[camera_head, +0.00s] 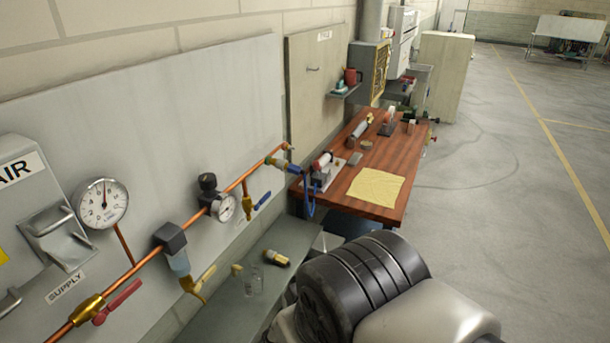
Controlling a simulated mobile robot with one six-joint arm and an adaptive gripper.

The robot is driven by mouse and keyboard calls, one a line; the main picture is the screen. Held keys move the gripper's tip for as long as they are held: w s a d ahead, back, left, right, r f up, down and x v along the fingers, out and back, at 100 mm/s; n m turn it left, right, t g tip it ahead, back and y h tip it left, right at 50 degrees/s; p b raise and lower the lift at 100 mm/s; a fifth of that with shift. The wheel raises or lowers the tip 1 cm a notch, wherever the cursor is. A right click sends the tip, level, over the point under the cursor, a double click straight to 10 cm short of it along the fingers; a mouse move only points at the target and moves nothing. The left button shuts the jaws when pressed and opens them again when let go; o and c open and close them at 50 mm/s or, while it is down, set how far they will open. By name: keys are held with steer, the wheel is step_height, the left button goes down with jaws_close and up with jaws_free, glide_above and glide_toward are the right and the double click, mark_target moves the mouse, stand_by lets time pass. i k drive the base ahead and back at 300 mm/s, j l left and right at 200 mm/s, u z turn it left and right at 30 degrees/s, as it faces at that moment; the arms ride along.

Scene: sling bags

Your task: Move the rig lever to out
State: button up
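I cannot tell which part is the rig lever, and no "out" label is readable. On the wooden bench (378,163), a small cylinder rig (322,172) sits at the near left corner, joined to a blue hose (309,196). Any lever on it is too small to make out. On the wall panel, a red valve handle (117,302) is by the SUPPLY label (66,287), and a blue handle (262,201) is on a branch farther along the copper pipe (237,183). My gripper is not in view; only part of my arm shows at the bottom.
A yellow cloth (376,187) lies on the bench's near right. Several tools stand behind it. A grey shelf (226,307) below the panel holds small glass and brass parts. Two gauges (101,204) (223,208) are on the panel. The floor (500,200) right of the bench is clear.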

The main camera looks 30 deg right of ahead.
mark_target(316, 166)
steer(key=i+l+z, duration=0.2)
steer(key=l+z, duration=0.15)
steer(key=i+l+z, duration=0.3)
steer(key=l, duration=0.15)
